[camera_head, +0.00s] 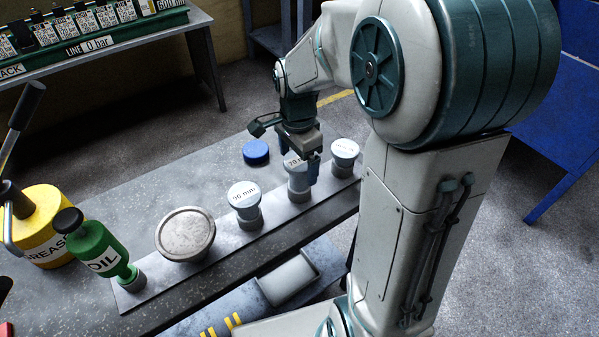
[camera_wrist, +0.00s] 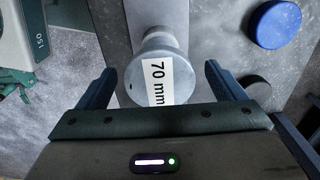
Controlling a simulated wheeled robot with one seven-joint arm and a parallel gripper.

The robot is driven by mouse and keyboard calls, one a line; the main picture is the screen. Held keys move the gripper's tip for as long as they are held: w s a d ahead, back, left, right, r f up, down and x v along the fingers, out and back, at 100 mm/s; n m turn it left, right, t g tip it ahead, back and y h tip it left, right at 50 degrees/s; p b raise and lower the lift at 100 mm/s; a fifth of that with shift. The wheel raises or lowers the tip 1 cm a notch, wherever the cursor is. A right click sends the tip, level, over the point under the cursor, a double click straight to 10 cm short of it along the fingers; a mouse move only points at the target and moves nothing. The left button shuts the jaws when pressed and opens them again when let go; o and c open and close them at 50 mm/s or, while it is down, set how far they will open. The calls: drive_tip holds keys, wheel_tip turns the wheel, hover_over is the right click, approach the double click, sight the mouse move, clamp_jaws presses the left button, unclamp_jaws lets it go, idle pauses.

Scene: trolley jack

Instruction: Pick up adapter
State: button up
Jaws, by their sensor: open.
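A row of grey adapters with round labelled tops stands on a metal strip (camera_head: 272,227) on the table. One adapter (camera_head: 297,187) sits partly behind my gripper (camera_head: 299,172); in the wrist view its top (camera_wrist: 150,85) reads "70 mm". My gripper is open, with one blue finger (camera_wrist: 98,88) and the other (camera_wrist: 225,80) on either side of this adapter, apart from it. The 50 mm adapter (camera_head: 245,205) stands to the left, and another labelled adapter (camera_head: 344,157) stands to the right. A wide round grey piece (camera_head: 185,232) is farther left.
A blue disc (camera_head: 256,152) lies behind the row, also in the wrist view (camera_wrist: 274,23). A green oil can (camera_head: 98,246) and yellow grease container (camera_head: 42,225) stand at the left. A grey tray (camera_head: 288,280) is below the front edge. The table behind the row is mostly clear.

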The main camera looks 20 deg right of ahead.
drive_tip(key=f, duration=0.4)
drive_tip(key=shift+d+f, duration=0.2)
drive_tip(key=shift+f, duration=0.2)
drive_tip(key=shift+w+r, duration=0.1)
clamp_jaws()
